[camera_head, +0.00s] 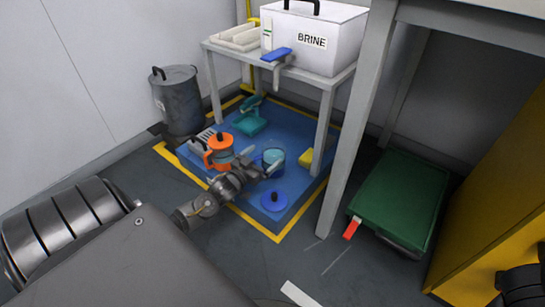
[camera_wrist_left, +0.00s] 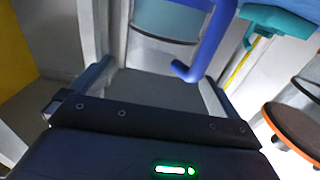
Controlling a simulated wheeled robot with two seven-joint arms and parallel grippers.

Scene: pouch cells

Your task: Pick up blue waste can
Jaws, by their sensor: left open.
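The blue waste can (camera_head: 273,156), a small round can with a light blue inside, stands on the blue mat (camera_head: 291,186). My left gripper (camera_head: 261,167) is open at the near side of the can, its fingers low and close to it. I cannot tell whether they touch it. In the left wrist view, a can body with a blue band (camera_wrist_left: 165,22) and a blue curved handle (camera_wrist_left: 207,42) show ahead, between the open fingers (camera_wrist_left: 155,85). My right gripper does not show clearly.
A blue lid (camera_head: 274,201) lies in front. A teal dustpan (camera_head: 250,125) lies behind. The table (camera_head: 325,130) bears a BRINE box (camera_head: 305,42). A grey bin (camera_head: 179,100) and green case (camera_head: 400,195) stand at the sides.

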